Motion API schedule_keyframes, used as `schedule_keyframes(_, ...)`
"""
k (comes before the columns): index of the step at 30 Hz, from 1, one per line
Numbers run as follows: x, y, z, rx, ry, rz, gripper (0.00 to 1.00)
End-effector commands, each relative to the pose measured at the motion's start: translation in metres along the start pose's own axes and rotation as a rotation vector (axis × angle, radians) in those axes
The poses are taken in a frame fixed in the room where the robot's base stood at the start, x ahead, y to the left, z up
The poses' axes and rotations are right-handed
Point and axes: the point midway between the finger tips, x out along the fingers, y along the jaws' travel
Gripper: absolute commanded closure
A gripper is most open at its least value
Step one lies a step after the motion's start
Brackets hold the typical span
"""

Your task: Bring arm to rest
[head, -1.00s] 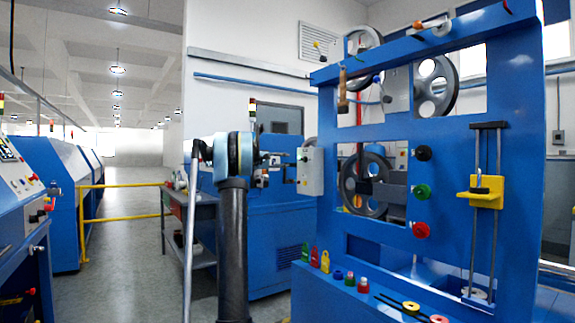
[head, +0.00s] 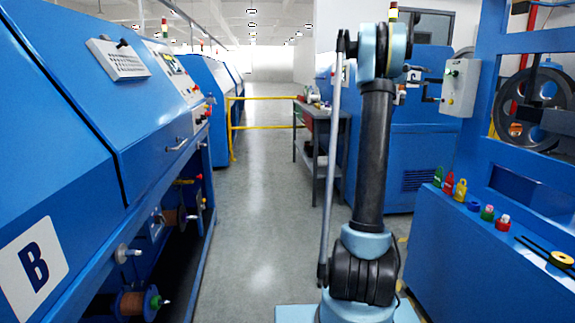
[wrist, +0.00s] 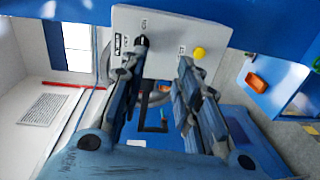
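My arm (head: 372,165) stands upright in the head view, right of centre, its elbow high and its column vertical. My gripper (wrist: 163,55) shows in the wrist view with its two fingers apart and nothing between them. Past the fingertips is a light grey control box (wrist: 165,22) with a yellow button. I cannot tell whether the fingers touch it. The control box (head: 459,88) shows there to the right of the arm.
A blue pulley frame (head: 480,250) stands close on the right, with a dark pulley wheel (head: 512,105) and small coloured parts on its ledge. A long blue machine (head: 70,120) marked B lines the left. A grey workbench (head: 318,125) and yellow rail (head: 232,125) stand behind. The aisle floor (head: 255,220) is clear.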

Motion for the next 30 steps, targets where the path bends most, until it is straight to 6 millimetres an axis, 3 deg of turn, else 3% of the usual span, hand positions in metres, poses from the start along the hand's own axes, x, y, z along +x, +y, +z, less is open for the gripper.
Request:
schedule_keyframes(14, -0.11, -0.078, 0.114, 0.099, 0.025, -0.336, 0.7)
schedule_keyframes(30, -0.237, -0.204, 0.254, 0.163, 0.047, -0.728, 0.7)
